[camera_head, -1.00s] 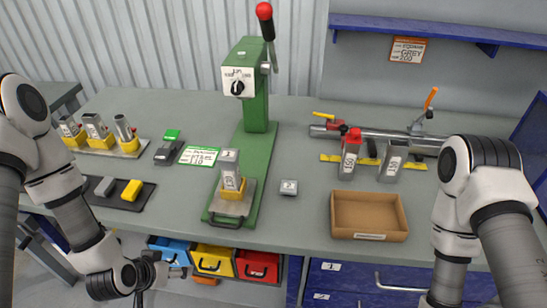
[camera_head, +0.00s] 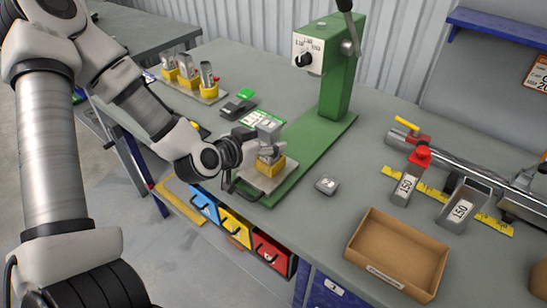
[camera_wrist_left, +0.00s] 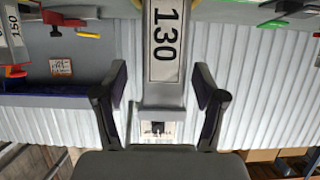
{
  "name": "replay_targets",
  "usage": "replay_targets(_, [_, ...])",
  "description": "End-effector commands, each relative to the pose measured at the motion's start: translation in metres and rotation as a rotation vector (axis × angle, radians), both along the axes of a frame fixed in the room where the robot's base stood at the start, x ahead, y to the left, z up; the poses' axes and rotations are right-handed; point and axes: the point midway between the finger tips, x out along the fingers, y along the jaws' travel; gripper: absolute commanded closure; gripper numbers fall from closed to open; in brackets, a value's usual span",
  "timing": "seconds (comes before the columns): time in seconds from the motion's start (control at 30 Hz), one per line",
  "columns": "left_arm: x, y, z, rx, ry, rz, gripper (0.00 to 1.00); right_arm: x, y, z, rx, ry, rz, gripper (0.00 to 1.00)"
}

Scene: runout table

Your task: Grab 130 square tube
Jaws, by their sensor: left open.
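The grey square tube labelled 130 (camera_wrist_left: 164,85) stands upright in a yellow holder (camera_head: 272,168) on the green press base. Its top end (camera_head: 267,126) shows above my left gripper in the head view. My left gripper (camera_head: 272,148) is open at the tube, coming in from the left. In the left wrist view its two fingers (camera_wrist_left: 160,75) stand on either side of the tube, with a gap on both sides. The gripper hides part of the tube in the head view. My right gripper is out of view.
The green press (camera_head: 337,80) rises just behind the tube. An open brown box (camera_head: 398,255) sits at the front right.

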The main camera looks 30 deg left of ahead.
Motion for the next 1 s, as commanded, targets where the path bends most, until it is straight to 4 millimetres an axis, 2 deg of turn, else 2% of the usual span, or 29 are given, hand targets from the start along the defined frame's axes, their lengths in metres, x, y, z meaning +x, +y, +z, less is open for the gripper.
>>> replay_targets(0.3, [0.043, -0.004, -0.018, 0.004, 0.003, -0.002, 0.29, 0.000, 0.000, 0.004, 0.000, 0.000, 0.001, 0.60])
replay_targets(0.53, [0.045, -0.004, -0.019, -0.001, 0.002, 0.000, 0.29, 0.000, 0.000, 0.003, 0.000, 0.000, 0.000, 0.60])
replay_targets(0.73, [0.045, -0.004, -0.019, -0.001, 0.002, 0.000, 1.00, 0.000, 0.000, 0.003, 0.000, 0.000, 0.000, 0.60])
replay_targets(1.0, [0.045, -0.004, -0.019, -0.001, 0.001, 0.000, 1.00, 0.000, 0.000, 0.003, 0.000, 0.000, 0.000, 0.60])
